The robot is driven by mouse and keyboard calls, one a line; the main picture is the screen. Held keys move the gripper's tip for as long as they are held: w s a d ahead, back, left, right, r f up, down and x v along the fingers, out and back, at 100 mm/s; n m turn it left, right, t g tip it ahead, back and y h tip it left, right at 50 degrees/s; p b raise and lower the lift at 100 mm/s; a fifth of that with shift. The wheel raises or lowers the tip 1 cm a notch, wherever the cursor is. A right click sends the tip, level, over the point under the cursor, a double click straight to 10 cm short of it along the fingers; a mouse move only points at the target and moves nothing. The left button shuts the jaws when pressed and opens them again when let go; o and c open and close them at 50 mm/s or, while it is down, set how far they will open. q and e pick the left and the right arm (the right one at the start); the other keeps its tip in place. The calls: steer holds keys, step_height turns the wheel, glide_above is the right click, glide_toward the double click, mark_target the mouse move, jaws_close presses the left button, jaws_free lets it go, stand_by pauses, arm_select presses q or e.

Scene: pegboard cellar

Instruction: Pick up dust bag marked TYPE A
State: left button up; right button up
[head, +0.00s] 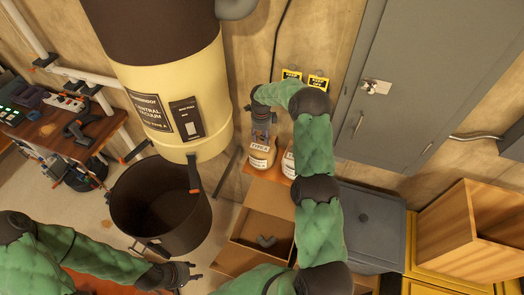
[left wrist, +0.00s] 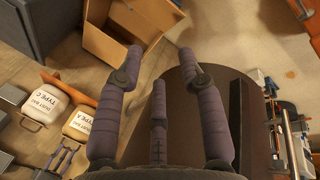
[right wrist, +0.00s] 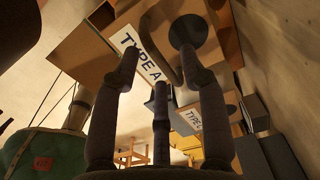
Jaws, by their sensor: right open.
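The dust bag marked TYPE A (head: 261,158) stands on an orange-brown shelf (head: 268,177) by the wall. My right gripper (head: 262,137) is open, directly over the top of this bag. In the right wrist view the TYPE A label (right wrist: 151,62) shows close by, partly behind the fingers. I cannot tell whether the fingers touch it. The left wrist view also shows the TYPE A bag (left wrist: 80,124). The TYPE C bag (left wrist: 48,99) stands beside it; in the head view my right arm partly hides it. My left gripper (head: 194,274) is open and empty, low at the front.
A dark open bin (head: 160,210) stands below the cream central vacuum (head: 175,90). An open cardboard box (head: 235,257) lies below the shelf. A grey cabinet (head: 415,70) is to the right, with a grey bin (head: 365,225) and a wooden crate (head: 480,230) below.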

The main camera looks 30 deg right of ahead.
steer(key=shift+f, duration=0.3)
jaws_close()
steer(key=shift+r, duration=0.1)
